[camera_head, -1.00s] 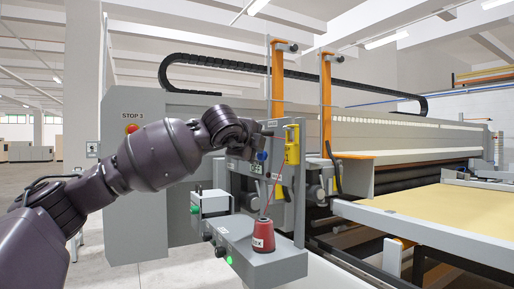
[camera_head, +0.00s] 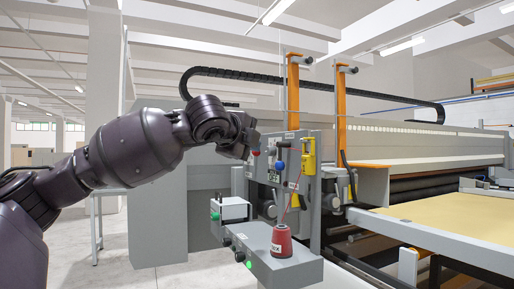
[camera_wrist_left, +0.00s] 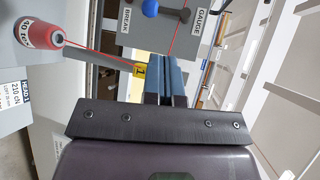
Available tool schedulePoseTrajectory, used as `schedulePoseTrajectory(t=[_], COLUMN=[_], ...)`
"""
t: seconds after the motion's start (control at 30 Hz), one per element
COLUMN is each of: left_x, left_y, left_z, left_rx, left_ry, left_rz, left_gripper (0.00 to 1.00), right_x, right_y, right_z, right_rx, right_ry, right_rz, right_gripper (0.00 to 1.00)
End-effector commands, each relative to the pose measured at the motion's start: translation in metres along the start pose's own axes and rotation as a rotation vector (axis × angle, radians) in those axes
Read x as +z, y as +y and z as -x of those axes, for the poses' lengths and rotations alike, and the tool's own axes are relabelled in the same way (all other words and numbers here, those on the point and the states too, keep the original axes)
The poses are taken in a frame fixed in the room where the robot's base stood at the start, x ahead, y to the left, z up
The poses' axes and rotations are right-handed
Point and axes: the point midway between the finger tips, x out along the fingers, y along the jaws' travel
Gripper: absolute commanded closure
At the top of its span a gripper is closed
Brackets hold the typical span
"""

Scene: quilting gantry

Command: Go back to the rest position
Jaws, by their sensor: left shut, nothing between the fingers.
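My left arm reaches in from the left in the head view. Its gripper is mostly hidden by the wrist there, in front of the machine's control panel. In the left wrist view my left gripper (camera_wrist_left: 168,62) is shut, with its two blue-grey fingers together and nothing between them. A blue knob (camera_head: 279,165) and a yellow device (camera_head: 309,156) sit on the panel, just right of the hand. The blue knob also shows beyond the fingertips in the left wrist view (camera_wrist_left: 150,7). My right gripper is not in view.
A red thread cone (camera_head: 281,241) stands on a grey control box (camera_head: 262,262) below the hand, its thread running up to the panel. Orange posts (camera_head: 293,95) rise behind. A yellow-topped table (camera_head: 450,217) extends right. Open floor (camera_head: 110,272) lies at the lower left.

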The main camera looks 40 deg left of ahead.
Motion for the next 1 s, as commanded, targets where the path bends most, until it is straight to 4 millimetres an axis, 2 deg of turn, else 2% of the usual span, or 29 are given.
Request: schedulePoseTrajectory(t=[0.2,0.43,0.57,0.67,0.83,1.0], left_x=[-0.001,-0.001,-0.010,-0.030,-0.086,-0.140], left_y=[0.000,0.001,0.013,0.041,0.120,0.200], left_z=[0.009,0.009,0.001,-0.014,-0.039,-0.042], left_rx=[0.001,0.002,0.030,0.088,0.210,0.263], left_ry=[0.000,0.001,0.045,0.147,0.445,0.757], left_rz=[-0.001,-0.001,-0.011,-0.032,-0.047,0.027], left_gripper=[1.00,1.00,1.00,1.00,1.00,1.00], right_x=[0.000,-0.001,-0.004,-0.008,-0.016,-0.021], right_y=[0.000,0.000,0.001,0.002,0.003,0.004], right_z=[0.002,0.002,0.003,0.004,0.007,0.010], right_rx=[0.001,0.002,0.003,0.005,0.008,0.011], right_ry=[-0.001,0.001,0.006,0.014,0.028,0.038], right_rz=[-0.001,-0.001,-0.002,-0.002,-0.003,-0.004], right_gripper=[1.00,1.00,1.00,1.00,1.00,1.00])
